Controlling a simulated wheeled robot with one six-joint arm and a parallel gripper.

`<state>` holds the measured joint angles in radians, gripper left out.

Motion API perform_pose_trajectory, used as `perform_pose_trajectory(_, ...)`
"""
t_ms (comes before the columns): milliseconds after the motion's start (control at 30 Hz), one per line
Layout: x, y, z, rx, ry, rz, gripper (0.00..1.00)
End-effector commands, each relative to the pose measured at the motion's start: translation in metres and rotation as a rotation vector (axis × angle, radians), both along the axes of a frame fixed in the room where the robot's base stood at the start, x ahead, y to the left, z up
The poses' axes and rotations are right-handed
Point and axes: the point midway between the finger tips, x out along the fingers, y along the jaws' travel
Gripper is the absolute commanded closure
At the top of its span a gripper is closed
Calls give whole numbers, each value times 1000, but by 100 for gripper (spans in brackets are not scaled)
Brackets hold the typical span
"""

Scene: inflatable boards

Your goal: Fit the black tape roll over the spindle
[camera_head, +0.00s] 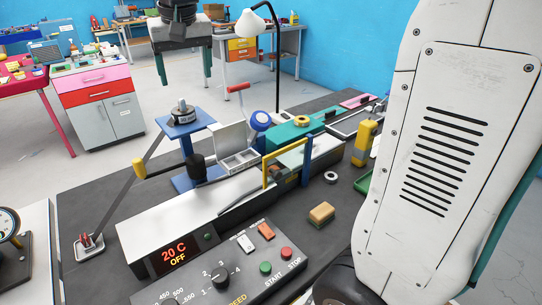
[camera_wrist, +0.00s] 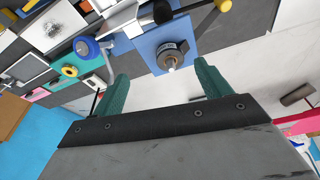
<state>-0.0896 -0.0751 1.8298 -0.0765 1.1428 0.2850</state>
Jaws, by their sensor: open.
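A small dark ring with a pale inner rim, which looks like the black tape roll (camera_head: 330,177), lies flat on the dark bench, right of the long machine. A round black and grey piece with a short upright metal post (camera_head: 183,113) sits on the blue stand; I cannot tell whether it is the spindle. It also shows in the wrist view (camera_wrist: 172,54), beyond and between my fingertips. My gripper (camera_head: 186,82) is open and empty above the blue stand, its two teal fingers apart, as the wrist view (camera_wrist: 160,80) also shows.
The blue stand (camera_head: 203,128) has a lever with a yellow grip beside it. A blue roll (camera_head: 260,120) and a yellow roll (camera_head: 301,121) are by the teal machine. A yellow frame (camera_head: 268,166) and a tan block (camera_head: 321,213) stand nearer. My white arm link covers the right side.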

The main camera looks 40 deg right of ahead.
Motion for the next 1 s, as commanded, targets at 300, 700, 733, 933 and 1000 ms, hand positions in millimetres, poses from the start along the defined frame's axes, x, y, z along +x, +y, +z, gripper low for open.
perform_pose_trajectory(300, -172, -25, -38, 1, 71, 86, 23)
perform_pose_trajectory(700, -299, -31, -112, 12, 136, 166, 23)
perform_pose_trajectory(733, -301, -31, -114, 13, 138, 167, 23)
perform_pose_trajectory(933, -304, -31, -117, 14, 140, 170, 23)
perform_pose_trajectory(1000, -304, -31, -116, 14, 140, 170, 23)
